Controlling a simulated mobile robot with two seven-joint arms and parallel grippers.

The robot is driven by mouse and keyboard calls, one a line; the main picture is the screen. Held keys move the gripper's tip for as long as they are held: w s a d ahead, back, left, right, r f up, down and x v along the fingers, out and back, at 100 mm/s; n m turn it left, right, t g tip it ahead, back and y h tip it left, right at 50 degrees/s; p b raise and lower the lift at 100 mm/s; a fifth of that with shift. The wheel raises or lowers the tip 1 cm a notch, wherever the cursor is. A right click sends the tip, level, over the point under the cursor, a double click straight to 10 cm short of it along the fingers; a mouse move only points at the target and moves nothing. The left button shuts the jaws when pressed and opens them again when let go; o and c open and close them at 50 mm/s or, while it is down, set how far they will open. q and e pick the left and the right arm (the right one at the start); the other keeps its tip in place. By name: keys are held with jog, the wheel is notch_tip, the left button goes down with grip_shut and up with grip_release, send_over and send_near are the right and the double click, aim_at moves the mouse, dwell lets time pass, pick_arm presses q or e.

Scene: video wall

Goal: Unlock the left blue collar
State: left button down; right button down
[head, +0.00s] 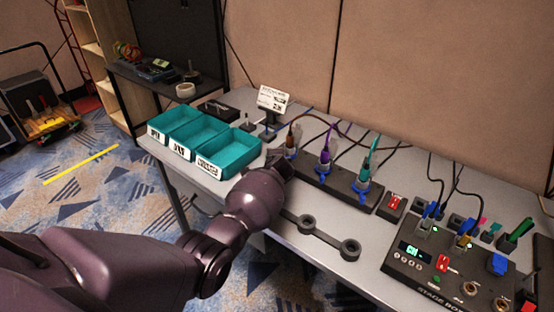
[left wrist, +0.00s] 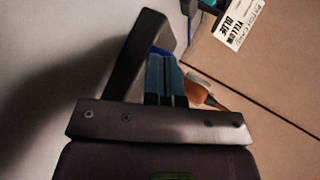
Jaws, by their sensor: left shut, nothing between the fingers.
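The left blue collar (head: 291,153) sits around the base of the orange-brown connector (head: 291,138) at the left end of the black strip (head: 340,188). My left gripper (head: 284,160) is right at this collar and partly hides it. In the left wrist view, the two fingers (left wrist: 166,80) are together, with a bit of bright blue collar (left wrist: 158,50) just beyond their tips. The orange connector (left wrist: 197,90) shows beside them. I cannot tell whether fingers and collar touch. My right gripper is in neither view.
Purple (head: 325,145) and teal (head: 366,160) connectors with blue collars stand farther right on the strip. A stage box (head: 440,290) is at the right. Teal bins (head: 235,148) and a small sign (head: 272,98) are at the left. Cables run behind.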

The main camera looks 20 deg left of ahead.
pick_arm(q)
jog(key=shift+a+r, duration=0.1)
jog(key=shift+a, duration=0.15)
jog(key=shift+d+f, duration=0.1)
jog(key=shift+f, duration=0.15)
jog(key=shift+w+d, duration=0.1)
jog(key=shift+d, duration=0.1)
jog(key=shift+d, duration=0.15)
jog(key=shift+w+d, duration=0.15)
jog(key=shift+d, duration=0.3)
